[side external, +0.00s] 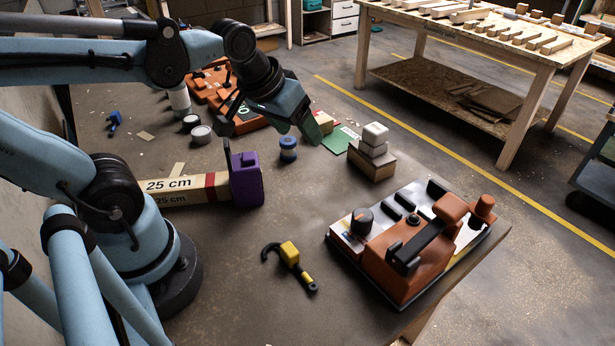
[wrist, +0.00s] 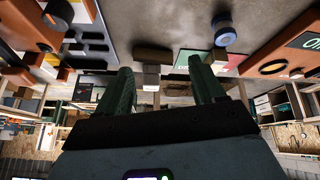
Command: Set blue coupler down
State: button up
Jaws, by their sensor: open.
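The blue coupler (side external: 288,143), a short blue cylinder with a pale band, stands upright on the table in the side view. It also shows near the top of the wrist view (wrist: 222,22). My gripper (side external: 270,128) is above and behind it, with its fingers spread wide. In the wrist view the two green fingers of my gripper (wrist: 160,70) are apart with nothing held between them. The coupler lies outside the fingers there, and clear of them.
A purple block (side external: 247,180) stands at the end of a 25 cm bar (side external: 180,190). An orange machine (side external: 410,250) fills the right front. A yellow-black tool (side external: 290,255) lies front centre. Bare table surrounds the coupler.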

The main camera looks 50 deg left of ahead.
jog(key=d+m, duration=0.1)
jog(key=s+d+f+m+t, duration=0.1)
jog(key=m, duration=0.1)
jog(key=shift+s+d, duration=0.1)
jog(key=shift+s, duration=0.2)
dwell(1.1)
